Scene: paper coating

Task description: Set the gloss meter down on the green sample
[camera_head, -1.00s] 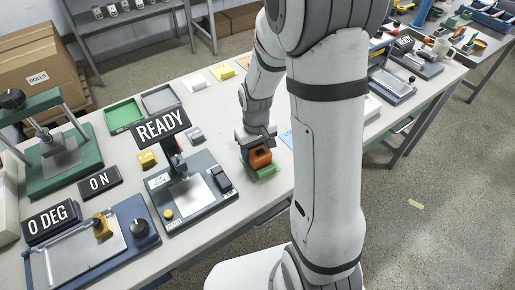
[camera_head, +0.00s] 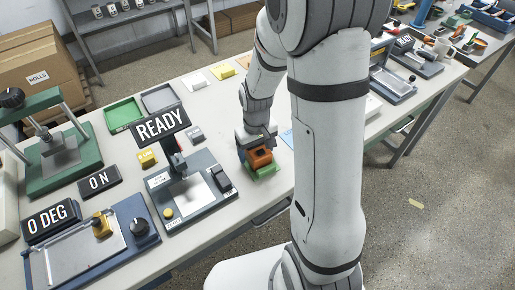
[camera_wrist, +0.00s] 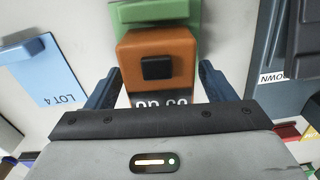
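The gloss meter is an orange block with a black square on its face (camera_head: 260,155). It rests on the green sample (camera_head: 266,170) near the table's front edge. In the wrist view the gloss meter (camera_wrist: 160,50) has the green sample (camera_wrist: 150,14) showing behind it, and a dark display with white digits, partly hidden, on its near side. My gripper (camera_head: 258,143) is just above and behind the meter. In the wrist view its two fingers (camera_wrist: 160,75) stand open on either side of the meter, with narrow gaps showing.
A blue LOT 4 card (camera_wrist: 45,72) lies left in the wrist view. A dark instrument with a READY sign (camera_head: 162,125) stands left of the meter. Green (camera_head: 123,115) and grey (camera_head: 160,100) trays, a white card and a yellow card lie behind. Some bare table surrounds the sample.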

